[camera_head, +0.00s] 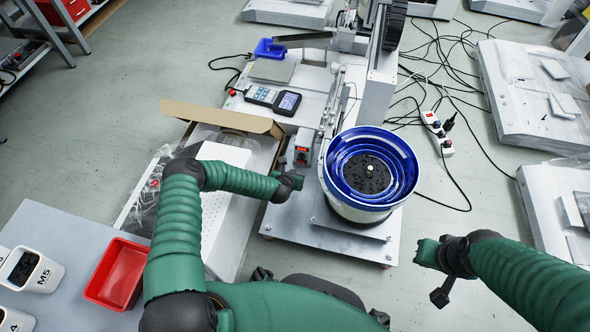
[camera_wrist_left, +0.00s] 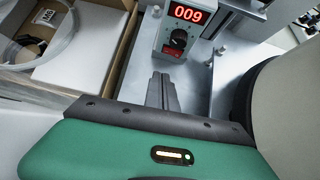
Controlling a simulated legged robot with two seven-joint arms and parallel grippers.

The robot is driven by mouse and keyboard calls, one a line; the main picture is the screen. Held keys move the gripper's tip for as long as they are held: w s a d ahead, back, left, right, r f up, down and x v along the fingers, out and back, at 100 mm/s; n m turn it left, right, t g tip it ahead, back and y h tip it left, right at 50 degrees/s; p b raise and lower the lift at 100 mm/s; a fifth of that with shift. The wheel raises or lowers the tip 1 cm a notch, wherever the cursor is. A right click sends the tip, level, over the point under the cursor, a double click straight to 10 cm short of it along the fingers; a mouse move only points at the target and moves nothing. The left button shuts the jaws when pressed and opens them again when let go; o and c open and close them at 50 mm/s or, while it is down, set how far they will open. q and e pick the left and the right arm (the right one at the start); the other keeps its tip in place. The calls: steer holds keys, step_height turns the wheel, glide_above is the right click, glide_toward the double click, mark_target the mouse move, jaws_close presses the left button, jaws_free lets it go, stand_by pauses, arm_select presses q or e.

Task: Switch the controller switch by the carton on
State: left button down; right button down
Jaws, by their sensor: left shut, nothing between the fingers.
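The controller (camera_head: 302,150) is a small grey box between the open carton (camera_head: 222,117) and the blue bowl feeder. In the left wrist view the controller (camera_wrist_left: 187,30) has a red lit display reading 009, a black knob and a red switch (camera_wrist_left: 173,50) low on its front. I cannot tell the rocker's position. My left gripper (camera_head: 297,181) is shut and empty, just in front of the controller. In the left wrist view its fingertips (camera_wrist_left: 161,76) point at the controller's lower front, with a small gap. My right gripper (camera_head: 428,268) hangs over the floor at right; its jaw state is unclear.
The blue bowl feeder (camera_head: 370,168) stands close to the right of the controller. The carton (camera_wrist_left: 78,45) is close on the left. A handheld meter (camera_head: 273,99) lies behind. A red bin (camera_head: 117,273) is at left; a power strip (camera_head: 437,133) and cables lie on the floor.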

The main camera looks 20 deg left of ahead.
arm_select(q)
steer(key=p+v, duration=0.3)
steer(key=v, duration=0.3)
steer(key=shift+s+a+r, duration=0.3)
steer(key=shift+a+r, duration=0.05)
